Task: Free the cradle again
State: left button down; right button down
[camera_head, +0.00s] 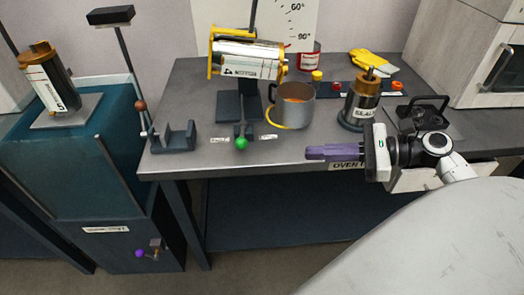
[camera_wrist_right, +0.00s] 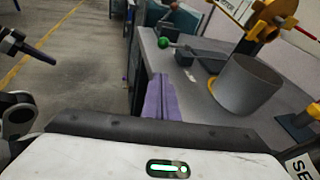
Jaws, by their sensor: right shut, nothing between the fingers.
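A silver tube (camera_head: 248,58) with a yellow left end lies tilted slightly from level in a yellow-ended holder on a dark stand (camera_head: 238,105). A low U-shaped dark cradle (camera_head: 175,140) at the table's front left looks empty. A green knob (camera_head: 242,143) is at the foot of the tilting stand, between two labels; it shows in the right wrist view (camera_wrist_right: 164,42). My right gripper (camera_head: 308,153), with purple fingers, is shut and empty over the table's front edge, right of the knob; it shows in the right wrist view (camera_wrist_right: 160,90).
A grey pot (camera_head: 293,108) stands right of the tilting stand. A dark cylinder (camera_head: 358,105) with a brass top stands behind my right gripper. Another tube (camera_head: 50,82) stands tilted on the teal tank (camera_head: 75,150) at left. Yellow gloves (camera_head: 373,64) lie at the back.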

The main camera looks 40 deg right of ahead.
jog(key=r, duration=0.2)
jog(key=y+b, duration=0.1)
jog(key=b, duration=0.1)
send_near(247, 143)
jog(key=shift+m, duration=0.4)
jog(key=x, duration=0.6)
jog(key=shift+w+a+f, duration=0.1)
jog(key=shift+w+f, duration=0.1)
jog(key=shift+w, duration=0.05)
